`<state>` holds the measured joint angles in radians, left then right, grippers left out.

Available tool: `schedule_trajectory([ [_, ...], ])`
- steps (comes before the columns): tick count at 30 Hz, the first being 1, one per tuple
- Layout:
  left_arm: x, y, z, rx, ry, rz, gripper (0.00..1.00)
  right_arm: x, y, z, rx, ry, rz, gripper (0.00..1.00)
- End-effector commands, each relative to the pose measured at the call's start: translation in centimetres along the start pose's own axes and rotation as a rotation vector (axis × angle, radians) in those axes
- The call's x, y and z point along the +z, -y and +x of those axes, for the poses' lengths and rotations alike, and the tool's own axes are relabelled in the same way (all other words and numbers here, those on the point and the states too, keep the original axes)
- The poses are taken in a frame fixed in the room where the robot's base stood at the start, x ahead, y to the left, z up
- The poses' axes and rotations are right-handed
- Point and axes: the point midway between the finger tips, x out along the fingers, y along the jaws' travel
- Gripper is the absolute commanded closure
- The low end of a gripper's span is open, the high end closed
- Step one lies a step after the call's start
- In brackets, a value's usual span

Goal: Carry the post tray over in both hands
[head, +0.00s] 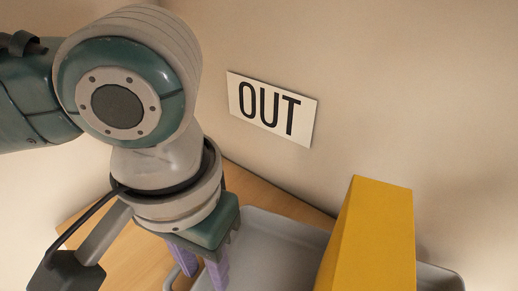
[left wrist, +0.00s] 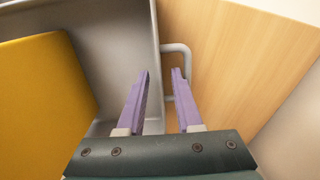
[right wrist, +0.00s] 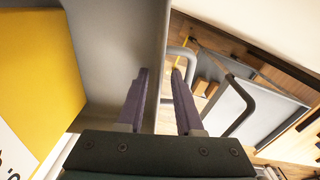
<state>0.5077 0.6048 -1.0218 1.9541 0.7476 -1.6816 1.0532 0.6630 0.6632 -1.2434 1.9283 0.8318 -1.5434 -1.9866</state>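The grey post tray (head: 265,245) rests on a wooden surface below the OUT sign, with a tall yellow box (head: 370,240) standing in it. My left gripper (head: 200,275) is at the tray's left end. In the left wrist view its purple fingers are open, around the end wall and loop handle (left wrist: 187,60) as seen from above; contact cannot be told. In the right wrist view my right gripper (right wrist: 160,73) is open too, its fingers at the tray's other end wall (right wrist: 150,40) and handle (right wrist: 188,54). The head view does not show the right gripper.
The OUT sign (head: 271,108) is on the plain wall behind the tray. Bare wooden top (head: 130,262) shows left of the tray. Past the right end, the right wrist view shows a grey panel (right wrist: 250,80), another grey loop (right wrist: 240,112) and wooden pieces lower down.

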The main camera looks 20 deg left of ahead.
Motion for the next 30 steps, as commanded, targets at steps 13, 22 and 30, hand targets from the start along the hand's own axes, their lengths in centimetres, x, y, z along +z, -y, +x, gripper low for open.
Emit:
schedule_trajectory([
  [13,-0.2,0.0,-9.3,-0.001,-0.008,0.001,0.66,0.0,0.0,0.0,0.0,0.0,0.0,0.65],
  [22,0.0,0.1,-10.8,-0.002,-0.001,0.0,0.66,0.1,-0.1,-1.2,0.002,0.004,0.001,0.65],
  [30,0.0,0.0,-10.8,-0.001,-0.001,0.0,0.66,0.2,-0.1,-7.0,0.003,0.007,-0.002,0.65],
])
